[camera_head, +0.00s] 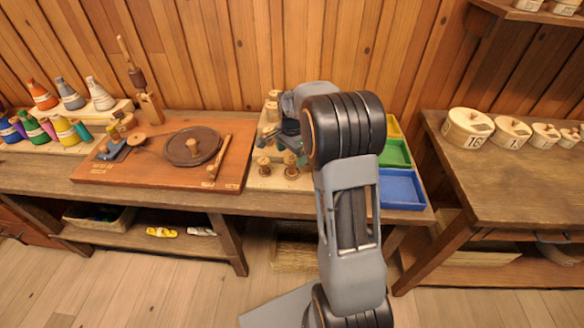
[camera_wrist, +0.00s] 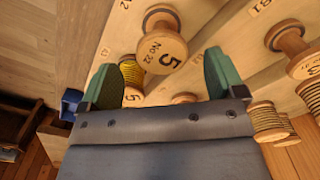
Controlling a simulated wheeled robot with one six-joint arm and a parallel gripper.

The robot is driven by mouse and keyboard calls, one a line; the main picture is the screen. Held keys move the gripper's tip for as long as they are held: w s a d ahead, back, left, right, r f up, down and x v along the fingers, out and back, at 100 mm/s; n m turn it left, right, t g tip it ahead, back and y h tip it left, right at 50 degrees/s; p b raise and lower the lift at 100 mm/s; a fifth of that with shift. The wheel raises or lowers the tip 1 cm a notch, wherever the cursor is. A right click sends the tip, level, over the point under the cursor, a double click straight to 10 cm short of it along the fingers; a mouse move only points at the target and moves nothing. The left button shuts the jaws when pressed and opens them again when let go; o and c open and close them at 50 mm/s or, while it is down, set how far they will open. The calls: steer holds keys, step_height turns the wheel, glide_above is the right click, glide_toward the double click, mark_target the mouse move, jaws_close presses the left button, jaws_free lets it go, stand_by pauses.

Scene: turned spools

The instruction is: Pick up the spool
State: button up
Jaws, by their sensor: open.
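Several turned wooden spools stand on a pale numbered board (camera_head: 258,184) on the bench. In the wrist view, a spool marked "5 No.22" (camera_wrist: 162,47) shows its round end just past my fingertips, roughly between them. A spool with yellow thread (camera_wrist: 131,73) is beside it, close to the left finger. My gripper (camera_wrist: 160,72) is open, its two green fingers apart with nothing held. In the head view my gripper is over the board, largely hidden by my arm. Two spools, a left one (camera_head: 264,165) and a right one (camera_head: 291,170), stand at the board's front.
More spools (camera_wrist: 290,42) stand at the right of the wrist view. Green (camera_head: 396,153) and blue (camera_head: 401,188) trays lie right of my arm. A brown work board (camera_head: 150,170) with a round dark plate (camera_head: 192,146) is at left. Round boxes (camera_head: 467,127) stand on the right table.

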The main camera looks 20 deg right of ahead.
mark_target(291, 160)
steer(key=shift+w+a+f, duration=0.1)
steer(key=shift+f, duration=2.5)
steer(key=c, duration=1)
steer(key=shift+r, duration=0.1)
